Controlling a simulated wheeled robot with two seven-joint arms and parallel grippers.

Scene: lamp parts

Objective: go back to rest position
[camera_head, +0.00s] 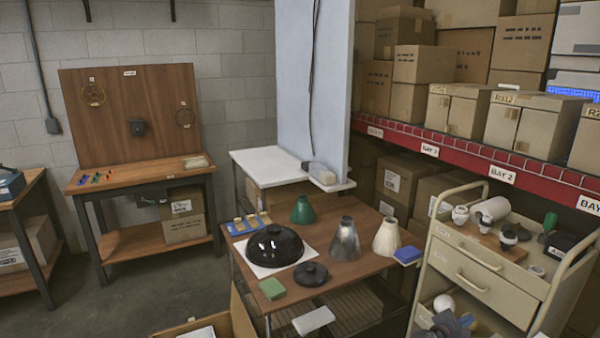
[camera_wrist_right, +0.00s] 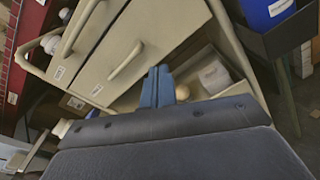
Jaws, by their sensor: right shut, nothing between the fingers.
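My right gripper (camera_head: 464,320) shows at the bottom edge of the head view, low in front of the cream cart (camera_head: 485,258). In the right wrist view its blue fingers (camera_wrist_right: 158,88) are together with nothing between them. The cart's drawer fronts and handles lie beyond the fingers there, with a pale round thing (camera_wrist_right: 182,92) on the lower shelf behind them. My left gripper is not in view. The lamp parts stand apart from the gripper on the brown table: a black dome (camera_head: 274,246), a green shade (camera_head: 303,210), a metallic shade (camera_head: 345,240) and a cream shade (camera_head: 387,237).
White and black parts sit on the cart's top. A red-edged shelf (camera_head: 470,152) with boxes runs behind. Open floor (camera_head: 165,290) lies at left.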

